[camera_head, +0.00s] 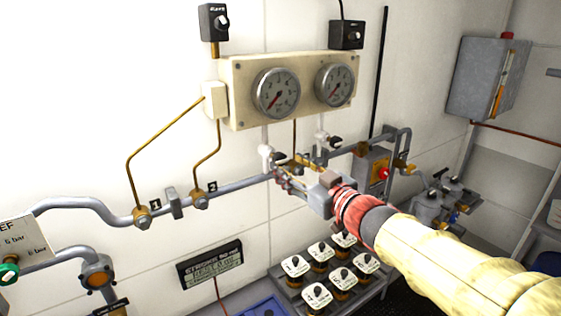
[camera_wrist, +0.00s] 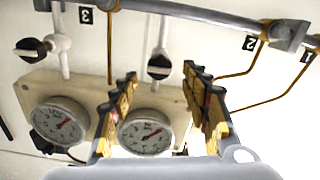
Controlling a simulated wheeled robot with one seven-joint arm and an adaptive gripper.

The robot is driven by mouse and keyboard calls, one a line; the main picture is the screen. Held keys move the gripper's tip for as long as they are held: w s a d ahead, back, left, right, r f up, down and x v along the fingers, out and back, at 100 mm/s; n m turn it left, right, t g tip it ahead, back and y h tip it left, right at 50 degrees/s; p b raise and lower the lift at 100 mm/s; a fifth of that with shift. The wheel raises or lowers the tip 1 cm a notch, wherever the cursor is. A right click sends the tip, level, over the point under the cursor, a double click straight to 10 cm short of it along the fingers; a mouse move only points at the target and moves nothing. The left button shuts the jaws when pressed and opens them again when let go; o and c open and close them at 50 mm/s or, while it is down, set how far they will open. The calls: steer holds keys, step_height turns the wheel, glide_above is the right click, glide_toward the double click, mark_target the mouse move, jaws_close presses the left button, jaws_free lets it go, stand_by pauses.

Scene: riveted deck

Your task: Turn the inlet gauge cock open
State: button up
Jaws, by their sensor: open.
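Two round gauges sit on a cream panel, a left gauge (camera_head: 276,93) and a right gauge (camera_head: 334,85). A small white cock with a black handle hangs below each: the left cock (camera_head: 265,152) and the right cock (camera_head: 335,142). I cannot read which is the inlet one. My gripper (camera_head: 289,170) is open and empty at the left cock, partly covering the pipe behind. In the wrist view, turned upside down, the left cock's black handle (camera_wrist: 159,68) shows between the fingertips (camera_wrist: 160,78), with no clear contact. The right cock's handle (camera_wrist: 33,48) is outside them.
A grey pipe (camera_head: 100,212) runs along the wall behind my gripper, with thin brass lines (camera_head: 160,131) at left. Several white-topped knobs (camera_head: 318,295) stand below. A display box (camera_head: 211,265) is lower left. A box with a red button (camera_head: 372,172) is right of my gripper.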

mark_target(282, 161)
steer(key=x, duration=0.5)
steer(key=shift+w+a+f+b, duration=0.15)
steer(key=shift+w+a+b, duration=0.05)
steer(key=shift+w+b, duration=0.15)
steer(key=shift+s, duration=0.1)
steer(key=shift+c, duration=1.3)
steer(key=c, duration=0.9)
